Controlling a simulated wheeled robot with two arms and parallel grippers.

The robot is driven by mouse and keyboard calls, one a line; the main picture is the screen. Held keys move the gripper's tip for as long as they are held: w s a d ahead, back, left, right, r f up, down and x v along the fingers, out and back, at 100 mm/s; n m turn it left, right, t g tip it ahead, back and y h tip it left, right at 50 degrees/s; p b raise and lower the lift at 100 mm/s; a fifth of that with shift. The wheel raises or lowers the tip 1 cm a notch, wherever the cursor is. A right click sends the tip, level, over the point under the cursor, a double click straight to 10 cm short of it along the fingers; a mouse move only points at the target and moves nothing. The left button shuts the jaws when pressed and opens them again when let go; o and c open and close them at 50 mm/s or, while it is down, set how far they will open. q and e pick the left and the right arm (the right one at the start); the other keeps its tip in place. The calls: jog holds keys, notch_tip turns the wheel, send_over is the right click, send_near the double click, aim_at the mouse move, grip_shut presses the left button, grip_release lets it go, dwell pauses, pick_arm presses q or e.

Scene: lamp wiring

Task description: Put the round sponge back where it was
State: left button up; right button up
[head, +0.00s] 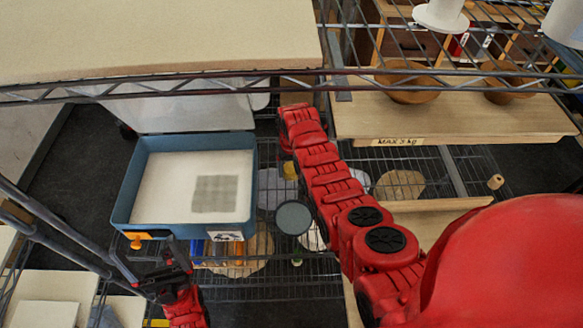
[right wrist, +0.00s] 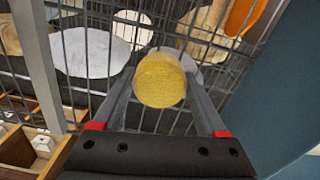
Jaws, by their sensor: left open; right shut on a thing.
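The round sponge (right wrist: 160,80) is yellow and sits between the fingertips of my right gripper (right wrist: 163,85) in the right wrist view. My right gripper is shut on it. In the head view a small yellow patch (head: 290,170) shows beside my right forearm, just right of the blue bin; it looks like the sponge. My right gripper itself is mostly hidden there by the arm. My left gripper (head: 150,262) is open and empty, in front of the bin's near wall.
The blue bin (head: 125,190) has a pale floor with a grey patterned square (head: 214,194). A grey round disc (head: 293,217) lies right of it. Wire shelving (head: 300,270) surrounds these. A wooden board (head: 450,115) marked "MAX 3 kg" is at the right. A shelf rail (head: 200,85) crosses above.

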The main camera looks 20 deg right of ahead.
jog(key=shift+f, duration=0.2)
jog(key=o, duration=1.2)
jog(key=shift+r, duration=0.1)
jog(key=shift+o, duration=0.2)
